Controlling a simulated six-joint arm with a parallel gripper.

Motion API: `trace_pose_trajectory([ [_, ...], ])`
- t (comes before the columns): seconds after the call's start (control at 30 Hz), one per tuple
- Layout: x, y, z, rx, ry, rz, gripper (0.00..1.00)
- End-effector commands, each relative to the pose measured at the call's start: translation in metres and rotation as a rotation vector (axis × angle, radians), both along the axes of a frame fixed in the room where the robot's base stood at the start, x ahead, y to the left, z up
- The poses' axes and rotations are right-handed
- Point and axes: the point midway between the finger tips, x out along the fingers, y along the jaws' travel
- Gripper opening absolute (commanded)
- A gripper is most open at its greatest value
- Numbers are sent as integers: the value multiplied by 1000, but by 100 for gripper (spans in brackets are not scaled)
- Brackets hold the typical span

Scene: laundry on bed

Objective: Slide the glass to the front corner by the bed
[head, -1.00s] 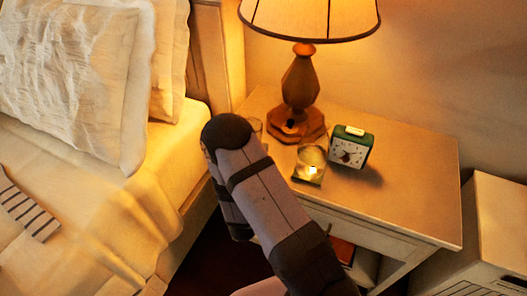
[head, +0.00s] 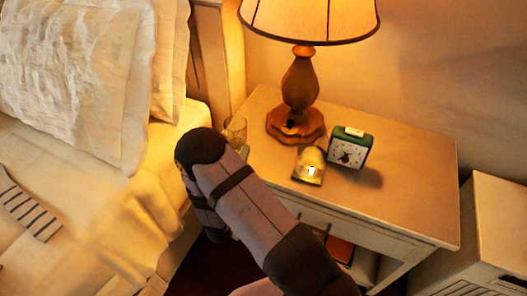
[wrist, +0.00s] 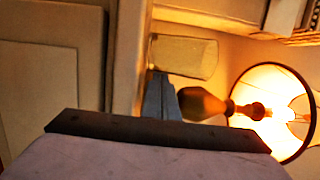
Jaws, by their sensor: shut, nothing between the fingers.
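The clear glass (head: 236,131) stands at the bed-side edge of the nightstand, its lower left part hidden by my arm in the head view. In the wrist view the glass (wrist: 185,56) appears sideways, close beyond my fingertips. My gripper (wrist: 160,78) is shut and empty, its tips right beside the glass; I cannot tell if they touch. In the head view my arm hides the gripper. The nightstand (head: 415,190) has its front corner by the bed hidden behind my arm.
A lamp (head: 299,85) stands at the back of the nightstand. A lit candle holder (head: 309,166) and a green alarm clock (head: 350,148) stand right of the glass. The bed (head: 120,205) lies left, across a narrow gap. The nightstand top's right part is clear.

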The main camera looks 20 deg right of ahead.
Motion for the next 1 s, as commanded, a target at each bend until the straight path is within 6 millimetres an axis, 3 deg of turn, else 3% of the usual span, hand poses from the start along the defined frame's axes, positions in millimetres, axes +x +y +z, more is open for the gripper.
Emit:
trace_pose_trajectory([
  [0.47,-6,4,0,0,1,3,0],
  [1.0,-68,45,0,-1,2,5,0],
])
